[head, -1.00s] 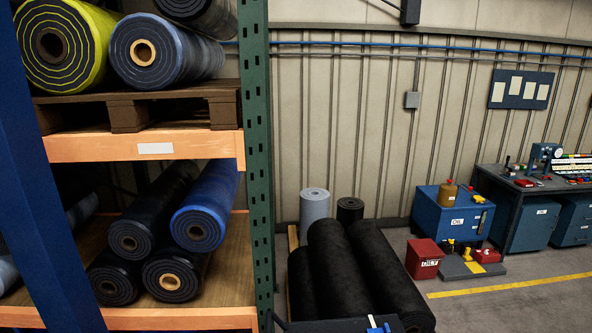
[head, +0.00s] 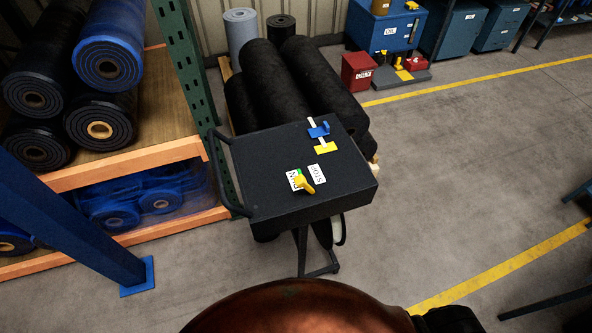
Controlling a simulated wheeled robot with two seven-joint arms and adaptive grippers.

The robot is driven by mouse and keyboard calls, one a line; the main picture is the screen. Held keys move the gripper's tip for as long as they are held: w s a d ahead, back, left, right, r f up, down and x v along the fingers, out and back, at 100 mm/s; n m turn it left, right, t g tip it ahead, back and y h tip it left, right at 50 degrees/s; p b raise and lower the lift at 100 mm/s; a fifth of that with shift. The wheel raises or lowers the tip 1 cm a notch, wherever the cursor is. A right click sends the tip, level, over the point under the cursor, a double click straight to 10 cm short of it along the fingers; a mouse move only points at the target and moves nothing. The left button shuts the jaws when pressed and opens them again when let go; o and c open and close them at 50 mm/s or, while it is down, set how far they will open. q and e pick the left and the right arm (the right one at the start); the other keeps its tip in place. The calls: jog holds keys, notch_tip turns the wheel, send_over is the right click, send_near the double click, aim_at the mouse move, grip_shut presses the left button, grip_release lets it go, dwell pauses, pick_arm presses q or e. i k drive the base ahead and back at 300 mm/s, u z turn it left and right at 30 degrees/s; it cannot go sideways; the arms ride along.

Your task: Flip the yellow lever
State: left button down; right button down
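A yellow lever (head: 305,184) sits on the top of a black cart (head: 265,170) in the middle of the head view. It lies slantwise at the front part of the top, between two white labels. The left label (head: 293,181) has a green mark and is partly covered by the lever; the right label (head: 317,173) seems to read STOP. Neither of my grippers shows in the view.
A roll rack (head: 180,150) is at left. Open floor (head: 450,170) lies to the right.

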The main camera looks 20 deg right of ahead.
aim_at(300, 180)
jog(key=z, duration=1.55)
jog(key=k, duration=1.25)
jog(key=u, duration=1.5)
jog(key=i, duration=0.5)
jog(key=u, duration=0.05)
